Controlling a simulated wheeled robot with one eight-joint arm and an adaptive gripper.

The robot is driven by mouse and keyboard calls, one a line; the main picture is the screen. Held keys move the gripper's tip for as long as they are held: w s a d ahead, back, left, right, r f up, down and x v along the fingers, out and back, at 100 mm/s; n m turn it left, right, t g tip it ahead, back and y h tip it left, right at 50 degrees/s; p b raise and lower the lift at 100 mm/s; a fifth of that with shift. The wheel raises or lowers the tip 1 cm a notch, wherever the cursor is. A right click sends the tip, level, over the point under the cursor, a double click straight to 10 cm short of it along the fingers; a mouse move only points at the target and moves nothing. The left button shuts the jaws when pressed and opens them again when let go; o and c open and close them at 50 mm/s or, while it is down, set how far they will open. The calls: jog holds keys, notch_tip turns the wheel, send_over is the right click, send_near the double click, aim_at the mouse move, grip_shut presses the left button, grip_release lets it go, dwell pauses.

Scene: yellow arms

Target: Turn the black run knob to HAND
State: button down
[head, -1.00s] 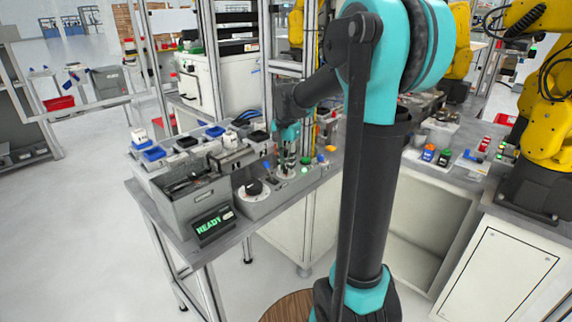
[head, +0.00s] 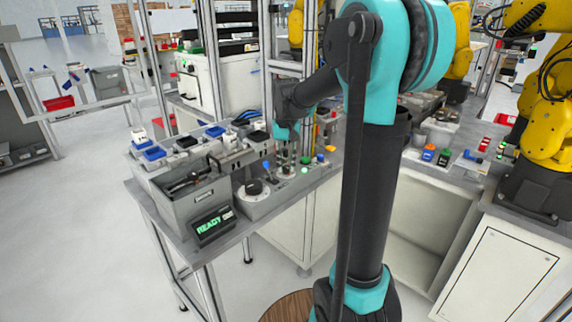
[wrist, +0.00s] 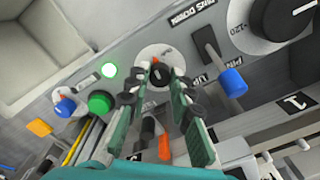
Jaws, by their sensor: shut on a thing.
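The black run knob (wrist: 160,76) sits on a round white dial plate (wrist: 152,53) on the grey control panel. An orange mark shows at its top in the wrist view. In the head view, my gripper (head: 286,160) points down over the white dial plate (head: 286,172); the knob is too small to make out clearly there.
A blue-tipped lever (wrist: 232,82) stands close right of my gripper, beside a large black dial (wrist: 282,18). A screen reads READY (head: 212,225).

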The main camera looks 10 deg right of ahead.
aim_at(286, 167)
jog(key=n, duration=0.5)
jog(key=shift+n, duration=0.3)
jog(key=n, duration=0.4)
jog(key=shift+n, duration=0.4)
jog(key=c, duration=1.3)
grip_release()
notch_tip(286, 167, up, 12)
jog(key=shift+r, duration=0.1)
